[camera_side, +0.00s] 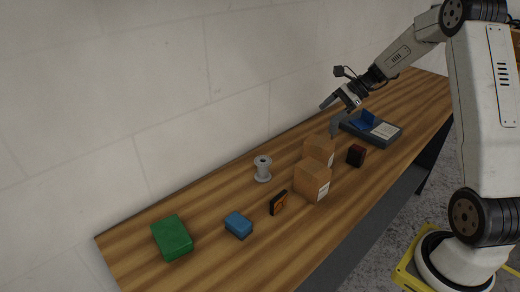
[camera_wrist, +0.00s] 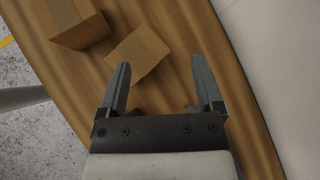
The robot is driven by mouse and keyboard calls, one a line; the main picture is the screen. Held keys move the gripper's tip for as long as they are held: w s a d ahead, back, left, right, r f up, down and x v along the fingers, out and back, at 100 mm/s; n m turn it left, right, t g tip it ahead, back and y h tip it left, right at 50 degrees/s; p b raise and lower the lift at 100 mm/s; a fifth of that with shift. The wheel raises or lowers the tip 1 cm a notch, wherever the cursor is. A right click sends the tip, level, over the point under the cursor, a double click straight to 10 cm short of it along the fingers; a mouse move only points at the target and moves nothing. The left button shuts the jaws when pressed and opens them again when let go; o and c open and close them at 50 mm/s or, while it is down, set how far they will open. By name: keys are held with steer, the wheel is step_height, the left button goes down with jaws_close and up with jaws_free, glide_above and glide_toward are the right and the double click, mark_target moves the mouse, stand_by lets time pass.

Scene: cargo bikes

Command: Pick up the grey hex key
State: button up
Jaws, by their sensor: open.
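I cannot make out the grey hex key in either view. My gripper (camera_side: 329,119) is over the far part of the wooden table, above and just behind the cardboard boxes and left of the dark tray. In the wrist view my gripper (camera_wrist: 160,72) has its two fingers wide apart with nothing held between them. A cardboard box shows beyond and between the fingertips. Small dark shapes near the finger bases are too unclear to name.
Two cardboard boxes (camera_side: 313,180) (camera_side: 320,150) stand mid-table, near a grey spool (camera_side: 263,169), black-orange box (camera_side: 278,203) and dark cube (camera_side: 356,155). A dark tray (camera_side: 388,141) holds something blue. Blue (camera_side: 238,225) and green (camera_side: 172,238) boxes lie left. A wall (camera_side: 150,100) runs behind.

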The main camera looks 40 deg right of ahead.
steer(key=d+m+t, duration=0.5)
steer(key=d+m, duration=0.2)
steer(key=d, duration=0.7)
glide_toward(333, 131)
steer(key=w+r, duration=0.1)
steer(key=w, duration=0.3)
steer(key=shift+s+a+r+n+y, duration=0.15)
steer(key=shift+a+n+y, duration=0.15)
steer(key=shift+y, duration=0.1)
steer(key=shift+x, duration=3.9)
steer(key=shift+d, duration=0.1)
jaws_close()
